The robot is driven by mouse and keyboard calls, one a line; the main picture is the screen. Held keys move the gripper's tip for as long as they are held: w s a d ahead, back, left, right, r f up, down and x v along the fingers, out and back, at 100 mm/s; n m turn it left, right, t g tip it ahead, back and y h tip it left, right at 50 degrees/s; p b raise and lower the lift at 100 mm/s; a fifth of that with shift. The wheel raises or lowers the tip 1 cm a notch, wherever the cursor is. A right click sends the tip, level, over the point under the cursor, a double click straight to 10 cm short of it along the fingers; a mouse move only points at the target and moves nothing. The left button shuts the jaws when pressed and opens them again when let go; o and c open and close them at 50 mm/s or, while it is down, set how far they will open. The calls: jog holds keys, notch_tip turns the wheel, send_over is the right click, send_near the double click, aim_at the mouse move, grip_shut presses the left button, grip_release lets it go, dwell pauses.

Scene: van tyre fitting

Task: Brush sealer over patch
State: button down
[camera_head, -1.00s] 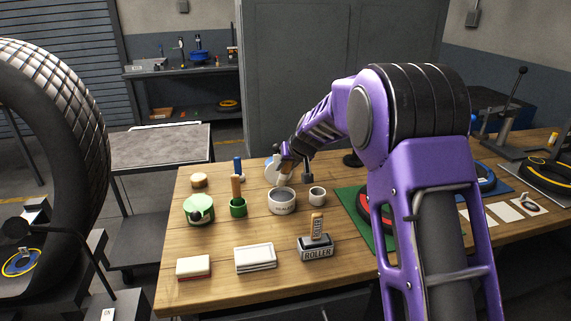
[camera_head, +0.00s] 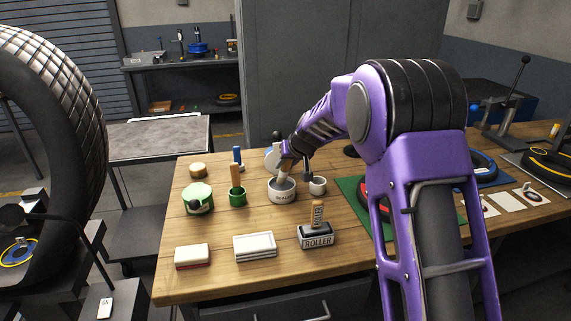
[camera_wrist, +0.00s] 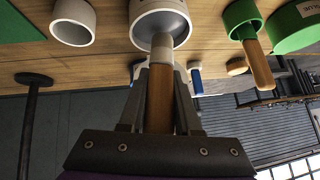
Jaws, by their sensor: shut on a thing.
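My gripper (camera_wrist: 160,105) is shut on the wooden handle of a brush (camera_wrist: 160,90), which points away from the wrist. The brush's pale lower end is at the mouth of a white pot (camera_wrist: 141,20), seemingly inside it; the bristles are hidden. In the head view the same pot (camera_head: 282,195), with dark lettering too small to read surely, stands on the wooden bench below my gripper (camera_head: 285,163). A large tyre (camera_head: 85,125) stands at the left. A blue and yellow round marking (camera_head: 19,253) shows inside its lower part, perhaps the patch.
On the bench (camera_head: 215,280), a green cup (camera_head: 237,200) with a wooden handle and a green tin (camera_head: 197,198) stand left of the pot. A small white cup (camera_head: 318,185) is close right. A thin dark lamp arm (camera_head: 75,235) crosses before the tyre.

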jog(key=shift+f+b, duration=0.75)
jog(key=shift+b, duration=0.05)
dwell(1.7)
jog(key=shift+s, duration=0.1)
jog(key=shift+r+p, duration=2.3)
jog(key=shift+r, duration=1.4)
